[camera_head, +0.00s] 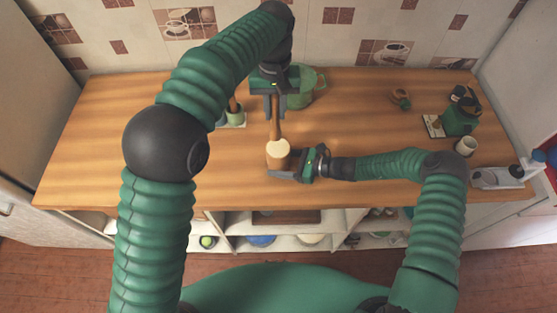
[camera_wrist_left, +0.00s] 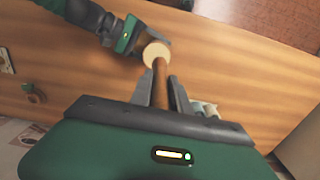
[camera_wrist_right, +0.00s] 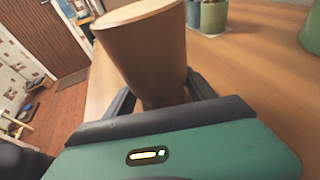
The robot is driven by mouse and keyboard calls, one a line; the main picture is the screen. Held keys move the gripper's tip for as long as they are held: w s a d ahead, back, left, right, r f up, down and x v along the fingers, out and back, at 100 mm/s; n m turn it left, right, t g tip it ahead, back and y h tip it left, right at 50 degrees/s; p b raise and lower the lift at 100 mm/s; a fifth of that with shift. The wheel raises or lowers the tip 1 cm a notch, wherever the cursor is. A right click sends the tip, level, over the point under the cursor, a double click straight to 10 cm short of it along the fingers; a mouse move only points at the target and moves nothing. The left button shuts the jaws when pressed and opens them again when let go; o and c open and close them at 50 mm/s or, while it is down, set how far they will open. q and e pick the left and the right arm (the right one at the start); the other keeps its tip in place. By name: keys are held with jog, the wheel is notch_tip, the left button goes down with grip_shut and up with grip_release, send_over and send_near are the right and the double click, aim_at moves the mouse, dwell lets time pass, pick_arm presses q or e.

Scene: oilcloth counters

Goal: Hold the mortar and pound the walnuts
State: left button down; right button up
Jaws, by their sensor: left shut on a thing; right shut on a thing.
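The wooden mortar (camera_head: 279,158) stands on the counter, with a pale round top. My right gripper (camera_head: 292,174) is shut on its side; in the right wrist view the mortar (camera_wrist_right: 145,55) sits upright between the fingers. My left gripper (camera_head: 274,108) is above and behind the mortar, shut on a brown wooden pestle (camera_head: 275,122). The pestle (camera_wrist_left: 160,85) points down toward the mortar's pale top (camera_wrist_left: 156,52) in the left wrist view. Its lower end overlaps the top; I cannot tell whether it touches. No walnuts can be made out.
A green pot (camera_head: 306,90) stands behind my left gripper, and small green cups (camera_head: 234,115) stand left of it. A green coffee machine (camera_head: 462,115), a white mug (camera_head: 466,146) and a small brown item (camera_head: 401,97) are at right. The counter's left side is clear.

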jog(key=o, duration=1.1)
jog(key=shift+c, duration=0.2)
jog(key=v, duration=1.2)
jog(key=shift+d, duration=0.1)
jog(key=shift+f, duration=0.1)
